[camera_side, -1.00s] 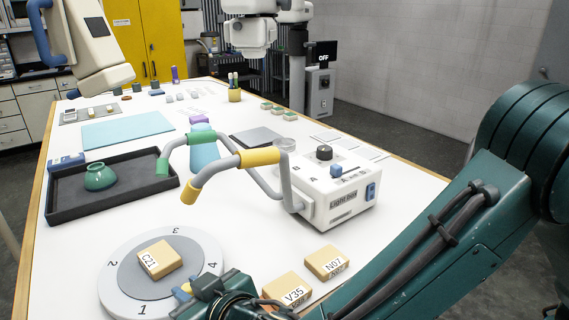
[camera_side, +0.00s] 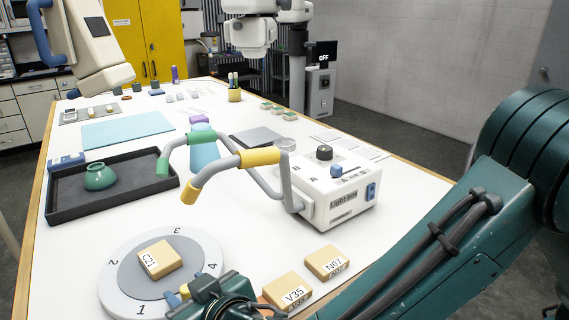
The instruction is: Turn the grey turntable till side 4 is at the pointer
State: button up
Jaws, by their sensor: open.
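The grey turntable (camera_side: 203,253) lies flat at the front left of the table, with a pale outer ring. In the picture, 3 is at its back, 2 at left, 1 at front and 4 (camera_side: 212,267) at right. A tan block marked C21 (camera_side: 160,259) rests on its middle. I cannot make out the pointer; my gripper and wrist hide part of the ring's front right edge.
Tan blocks V35 (camera_side: 288,291) and N07 (camera_side: 326,263) lie to the right of my gripper.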

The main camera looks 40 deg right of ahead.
notch_tip(320, 180, up, 20)
dwell(0.8)
jog(key=shift+f, duration=0.1)
